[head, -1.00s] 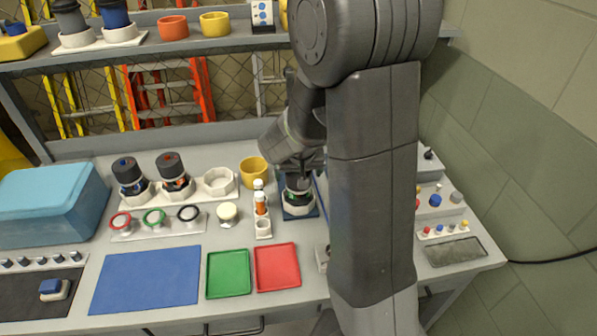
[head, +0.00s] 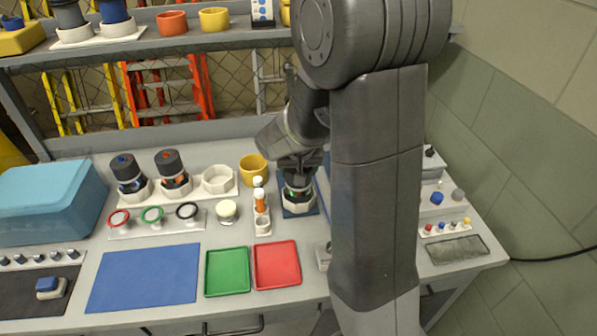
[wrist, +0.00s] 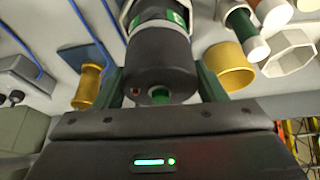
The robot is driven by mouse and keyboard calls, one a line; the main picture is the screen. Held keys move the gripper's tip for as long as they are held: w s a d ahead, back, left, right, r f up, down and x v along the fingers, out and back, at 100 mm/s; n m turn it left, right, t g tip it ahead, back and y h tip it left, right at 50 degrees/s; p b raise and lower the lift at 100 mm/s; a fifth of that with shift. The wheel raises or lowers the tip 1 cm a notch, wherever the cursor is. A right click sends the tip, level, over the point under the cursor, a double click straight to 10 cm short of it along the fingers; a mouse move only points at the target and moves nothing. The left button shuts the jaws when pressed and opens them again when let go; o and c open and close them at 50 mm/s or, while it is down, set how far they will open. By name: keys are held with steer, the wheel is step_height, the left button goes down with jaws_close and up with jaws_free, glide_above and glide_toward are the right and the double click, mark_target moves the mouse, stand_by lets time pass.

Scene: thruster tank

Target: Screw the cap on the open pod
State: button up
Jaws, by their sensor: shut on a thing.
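The open pod (head: 298,191), dark with a green mark, stands upright in a white octagonal holder (head: 298,207) on a dark blue base at the back right of the bench. My gripper (head: 297,172) is directly above it, pointing down. In the wrist view my gripper (wrist: 160,85) is shut on the dark round cap (wrist: 160,62), with a green knob on its top. The cap is in line with the pod's green-labelled body (wrist: 160,18). I cannot tell whether its thread is engaged.
A vial rack (head: 262,224) and yellow ring (head: 253,169) stand close left of the holder. Two capped pods (head: 126,172) (head: 173,170) and an empty octagonal holder (head: 217,180) are farther left. Green (head: 228,271) and red (head: 276,265) trays lie in front. My arm hides part of the right bench.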

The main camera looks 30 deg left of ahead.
steer(key=shift+f+m+t+h+b, duration=0.15)
steer(key=shift+m+t+h+b, duration=0.35)
steer(key=shift+m+b, duration=1.55)
steer(key=shift+b, duration=0.85)
steer(key=shift+m+h+b, duration=0.8)
steer(key=shift+m+b, duration=0.45)
steer(key=shift+m, duration=0.2)
steer(key=m+h+b, duration=0.1)
steer(key=m, duration=0.3)
steer(key=shift+h, duration=0.4)
steer(key=m, duration=0.2)
steer(key=m+g+h, duration=0.1)
steer(key=m, duration=0.2)
steer(key=shift+m+g+h, duration=0.3)
steer(key=o, duration=1)
